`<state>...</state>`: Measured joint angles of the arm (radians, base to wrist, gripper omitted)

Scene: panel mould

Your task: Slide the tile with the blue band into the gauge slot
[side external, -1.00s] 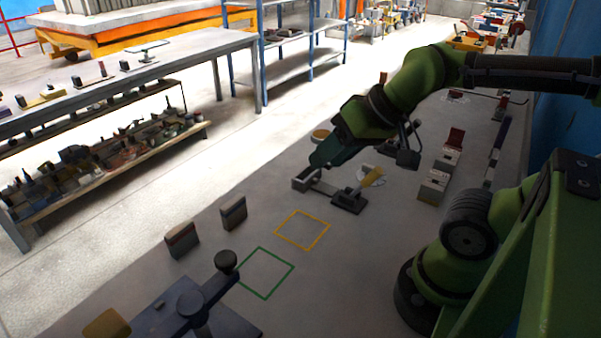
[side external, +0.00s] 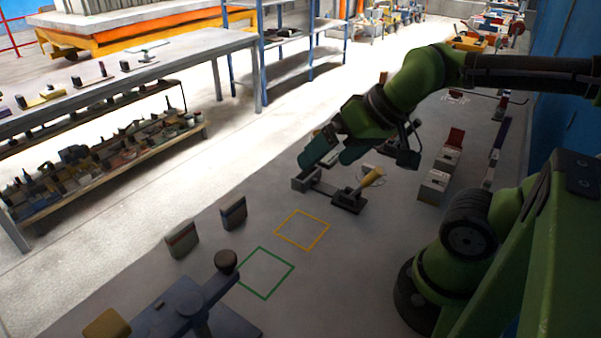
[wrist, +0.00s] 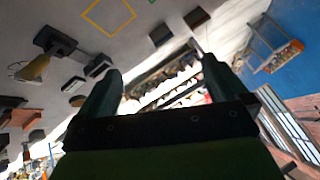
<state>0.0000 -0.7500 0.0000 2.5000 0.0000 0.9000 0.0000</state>
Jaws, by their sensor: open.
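Two upright tiles stand apart on the bench in the side view. The right one (side external: 233,212) looks bluish on its face; the left one (side external: 181,240) looks greenish with a reddish edge. Both show small in the wrist view, the nearer one (wrist: 160,34) and the farther one (wrist: 197,17), their bands unclear there. A grey open-topped box (side external: 305,181) on a dark base with a yellow-handled clamp (side external: 371,177) stands behind them; I cannot tell whether it is the gauge slot. My gripper (side external: 325,163) is open and empty, above and behind this box, clear of the tiles.
An orange outline (side external: 302,230) and a green outline (side external: 264,272) mark bare bench. A dark fixture with a round knob (side external: 226,262) stands at the front. Grey blocks (side external: 434,187) stand right of the clamp. The bench between is clear.

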